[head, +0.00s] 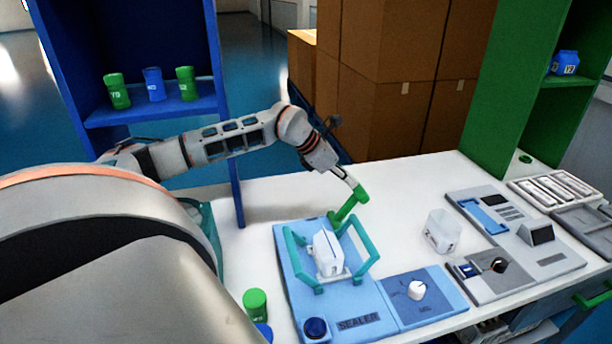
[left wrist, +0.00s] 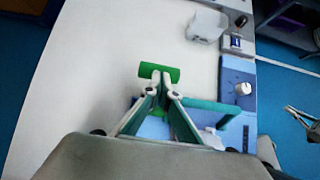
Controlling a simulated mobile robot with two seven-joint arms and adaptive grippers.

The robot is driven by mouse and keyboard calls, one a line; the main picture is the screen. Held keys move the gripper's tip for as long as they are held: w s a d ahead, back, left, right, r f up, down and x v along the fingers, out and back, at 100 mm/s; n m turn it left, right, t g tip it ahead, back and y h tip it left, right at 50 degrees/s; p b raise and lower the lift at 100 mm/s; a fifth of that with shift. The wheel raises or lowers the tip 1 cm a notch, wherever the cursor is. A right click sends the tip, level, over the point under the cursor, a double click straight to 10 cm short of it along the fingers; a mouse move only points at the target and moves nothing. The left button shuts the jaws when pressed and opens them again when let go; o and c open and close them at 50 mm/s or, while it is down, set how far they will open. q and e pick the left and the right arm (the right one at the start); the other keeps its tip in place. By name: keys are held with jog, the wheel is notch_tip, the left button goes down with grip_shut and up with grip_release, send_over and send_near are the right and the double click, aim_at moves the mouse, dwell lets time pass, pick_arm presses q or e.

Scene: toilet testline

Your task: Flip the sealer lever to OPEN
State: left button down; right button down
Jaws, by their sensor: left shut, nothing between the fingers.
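The sealer (head: 358,323) is a light blue base with a teal frame (head: 366,243) around a white block (head: 327,250). Its lever has a green handle (head: 346,208) at the back of the base; the crossbar (left wrist: 146,69) also shows in the left wrist view. My left gripper (head: 352,184) is shut and empty, its fingertips at the handle's upper end. In the left wrist view the fingertips (left wrist: 161,75) overlap the crossbar; whether they touch it I cannot tell. A grey jaw-like part at that view's right edge looks like my right gripper (left wrist: 303,116), its opening unclear.
A dial panel (head: 432,306) with a white knob adjoins the sealer's right side. A clear whitish container (head: 442,230) stands behind it. A grey device (head: 540,262) lies farther right. A green jar (head: 255,304) stands left of the sealer. The white table behind the sealer is bare.

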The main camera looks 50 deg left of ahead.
aim_at(359, 190)
pick_arm(q)
jog(key=shift+w+d+f, duration=0.25)
jog(key=shift+w+d, duration=0.1)
jog(key=shift+w, duration=0.3)
jog(key=shift+w+d+f, duration=0.2)
jog(key=shift+w+d, duration=0.1)
jog(key=shift+w, duration=0.3)
jog(key=shift+d, duration=0.1)
pick_arm(e)
jog(key=shift+w+d+r, duration=0.2)
jog(key=shift+w, duration=0.15)
pick_arm(q)
jog(key=shift+w+d, duration=0.1)
jog(key=shift+d, duration=0.05)
